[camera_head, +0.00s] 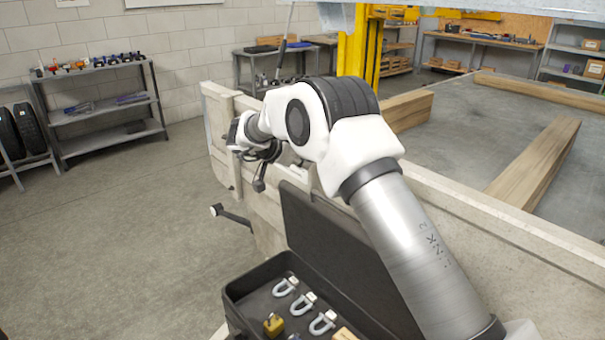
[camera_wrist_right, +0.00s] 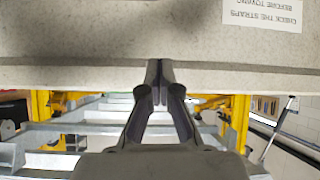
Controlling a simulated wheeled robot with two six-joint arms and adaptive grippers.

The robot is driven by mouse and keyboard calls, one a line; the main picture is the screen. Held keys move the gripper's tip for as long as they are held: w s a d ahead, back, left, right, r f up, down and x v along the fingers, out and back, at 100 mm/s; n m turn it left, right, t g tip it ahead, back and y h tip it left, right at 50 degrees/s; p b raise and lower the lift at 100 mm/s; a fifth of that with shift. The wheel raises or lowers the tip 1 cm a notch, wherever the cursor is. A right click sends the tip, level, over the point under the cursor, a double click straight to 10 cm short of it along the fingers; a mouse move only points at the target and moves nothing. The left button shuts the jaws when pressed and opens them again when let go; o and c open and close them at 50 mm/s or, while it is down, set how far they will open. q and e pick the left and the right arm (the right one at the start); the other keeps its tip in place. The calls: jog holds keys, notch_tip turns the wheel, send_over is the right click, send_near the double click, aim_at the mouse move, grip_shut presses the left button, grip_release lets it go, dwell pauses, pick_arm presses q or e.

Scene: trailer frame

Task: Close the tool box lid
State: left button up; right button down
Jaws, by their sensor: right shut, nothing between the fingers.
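The black tool box (camera_head: 241,296) stands open at the bottom of the head view. Its dark lid (camera_head: 318,245) is raised upright at the back, against the trailer's side wall, and my right arm hides part of it. Shackles (camera_head: 305,303) and a yellow padlock (camera_head: 274,324) lie inside the box. My right gripper (camera_head: 258,186) is up and left of the lid, apart from it, near the trailer wall. In the right wrist view its fingers (camera_wrist_right: 159,85) are together with nothing between them. My left gripper is not in view.
The pale trailer wall (camera_head: 500,230) runs behind the box. A black handle (camera_head: 232,215) sticks out from it. Wooden beams (camera_head: 540,160) lie on the trailer bed. A shelf with tools (camera_head: 105,105) and tires (camera_head: 28,128) stand at the left. The floor (camera_head: 110,240) between is clear.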

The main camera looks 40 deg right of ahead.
jog(key=p, duration=0.1)
send_over(315, 201)
jog(key=d, duration=0.2)
notch_tip(315, 201, down, 5)
jog(key=shift+a+f+p, duration=0.45)
jog(key=shift+a+f, duration=0.5)
jog(key=shift+f, duration=0.2)
jog(key=shift+a+f, duration=0.25)
jog(key=shift+a, duration=0.2)
jog(key=shift+d+f, duration=0.1)
jog(key=shift+d, duration=0.05)
